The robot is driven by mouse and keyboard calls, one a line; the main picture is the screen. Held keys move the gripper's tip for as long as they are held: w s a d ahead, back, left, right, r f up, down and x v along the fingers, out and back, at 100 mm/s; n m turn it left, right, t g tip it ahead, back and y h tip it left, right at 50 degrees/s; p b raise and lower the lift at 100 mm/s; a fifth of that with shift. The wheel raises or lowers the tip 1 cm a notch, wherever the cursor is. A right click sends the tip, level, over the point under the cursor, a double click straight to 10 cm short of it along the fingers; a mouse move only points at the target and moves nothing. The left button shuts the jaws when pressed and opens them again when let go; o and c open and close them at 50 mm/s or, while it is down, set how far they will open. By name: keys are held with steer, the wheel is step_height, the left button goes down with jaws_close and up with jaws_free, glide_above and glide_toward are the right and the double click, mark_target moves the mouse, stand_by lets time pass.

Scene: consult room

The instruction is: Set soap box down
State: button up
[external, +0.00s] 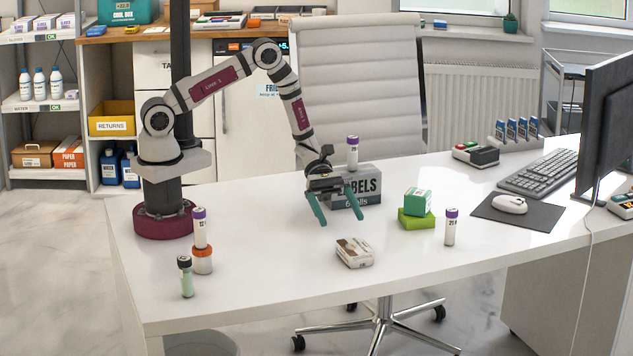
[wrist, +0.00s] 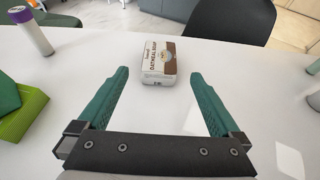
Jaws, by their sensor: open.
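The soap box (external: 355,252) is a small white and brown carton lying flat on the white desk, near its front edge. In the wrist view the soap box (wrist: 158,62) lies beyond the fingertips, roughly centred between them, with its printed top and front end showing. My gripper (external: 338,212) is open and empty, with its green fingers apart above the desk, behind the box. In the wrist view my gripper (wrist: 160,82) has a wide gap between its fingers, and nothing is held.
A green box on a lime block (external: 416,219) and a purple-capped tube (external: 450,228) stand to the right. A labels box (external: 357,187) with a tube on top is behind my gripper. More tubes (external: 186,276) stand at left. The desk around the soap box is clear.

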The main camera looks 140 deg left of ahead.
steer(key=s+d+r+m+g+h, duration=0.25)
steer(key=d+r+m+g, duration=0.25)
steer(key=d+r+m, duration=0.5)
steer(key=s+d+r+m+g+h, duration=0.1)
steer(key=s+d+r+m+g, duration=0.3)
steer(key=d+m, duration=0.7)
steer(key=s+d+r+m+g+y, duration=0.1)
steer(key=s+m+y, duration=0.4)
steer(key=s+m, duration=0.3)
steer(key=s+d+r+m+g+y, duration=0.1)
steer(key=s+r+m+g+y, duration=0.1)
steer(key=s+m+y, duration=0.3)
steer(key=s+m, duration=0.3)
steer(key=shift+r+g, duration=0.25)
steer(key=shift+g, duration=0.05)
steer(key=shift+y, duration=0.25)
